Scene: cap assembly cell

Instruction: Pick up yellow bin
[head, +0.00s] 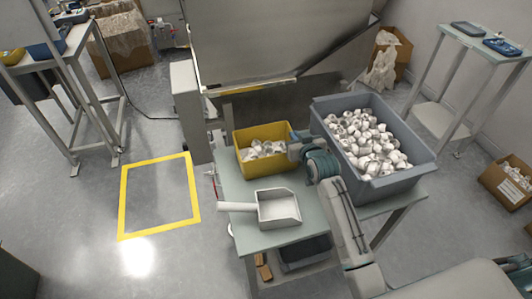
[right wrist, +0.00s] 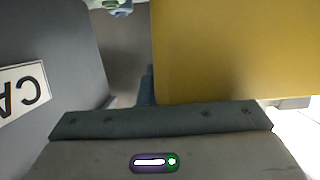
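The yellow bin (head: 268,166) stands on the table (head: 235,185) with white caps inside. My right gripper (head: 296,149) is at the bin's right side, between it and the large grey bin. In the right wrist view the yellow bin (right wrist: 235,50) fills the upper right as a flat wall, very close. A thin dark part, perhaps a finger, shows at that wall's left edge. Whether the jaws are open or shut, or touch the bin, I cannot tell. My left gripper is not in view.
The grey bin (head: 390,183) full of white caps stands close on the right; its labelled wall (right wrist: 50,60) shows in the right wrist view. A white scoop (head: 279,208) lies in front. A yellow floor outline (head: 123,200) at left is empty.

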